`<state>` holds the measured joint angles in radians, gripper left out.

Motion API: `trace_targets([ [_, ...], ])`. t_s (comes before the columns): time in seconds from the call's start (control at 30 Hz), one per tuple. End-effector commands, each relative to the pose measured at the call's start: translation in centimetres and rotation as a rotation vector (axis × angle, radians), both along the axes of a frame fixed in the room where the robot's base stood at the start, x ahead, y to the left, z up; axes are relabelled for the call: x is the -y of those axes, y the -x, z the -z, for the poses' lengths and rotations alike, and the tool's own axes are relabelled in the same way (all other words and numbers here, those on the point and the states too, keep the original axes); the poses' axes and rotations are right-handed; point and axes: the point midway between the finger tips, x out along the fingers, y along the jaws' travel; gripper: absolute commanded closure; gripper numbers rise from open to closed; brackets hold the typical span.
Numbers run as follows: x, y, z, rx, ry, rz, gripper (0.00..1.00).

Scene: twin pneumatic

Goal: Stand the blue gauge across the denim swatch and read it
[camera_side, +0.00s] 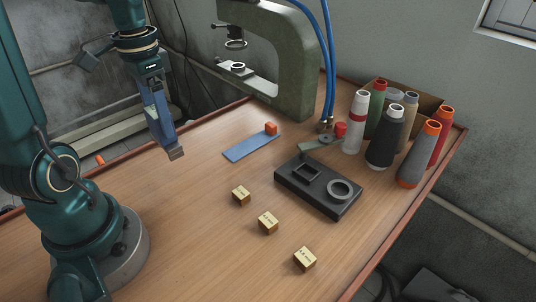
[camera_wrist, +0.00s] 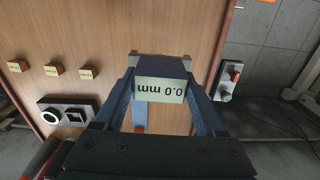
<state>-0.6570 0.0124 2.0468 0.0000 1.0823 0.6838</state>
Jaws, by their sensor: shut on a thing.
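My gripper (camera_side: 172,148) hangs above the left part of the table, left of the denim swatch and clear of it. It is shut on the blue gauge. In the wrist view the gauge's pale display (camera_wrist: 160,91) sits between the fingers and reads 0.0 mm, upside down. In the side view I cannot clearly tell the gauge from the blue fingers. The denim swatch (camera_side: 246,149) lies flat on the table, with a small orange block (camera_side: 271,128) at its far right end.
Three labelled tan cubes (camera_side: 268,222) stand in a row in front. A black fixture (camera_side: 318,190) with a square recess and a ring lies right of them. Several thread spools (camera_side: 385,138) stand at the back right. A green C-frame press (camera_side: 290,60) rises behind the swatch.

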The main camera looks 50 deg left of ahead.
Motion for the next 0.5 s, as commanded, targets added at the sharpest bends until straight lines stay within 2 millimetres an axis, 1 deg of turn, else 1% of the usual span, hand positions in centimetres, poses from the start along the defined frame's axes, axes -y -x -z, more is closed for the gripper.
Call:
trace_targets([
  [0.03,-0.9,0.7,-0.7,0.005,-0.004,-0.011,1.0],
  [0.2,-2.8,2.7,-2.3,0.004,-0.004,-0.008,1.0],
  [0.3,-3.6,3.6,-3.0,0.003,-0.003,-0.006,1.0],
  [0.5,-4.5,4.5,-3.8,0.001,-0.002,-0.008,1.0],
])
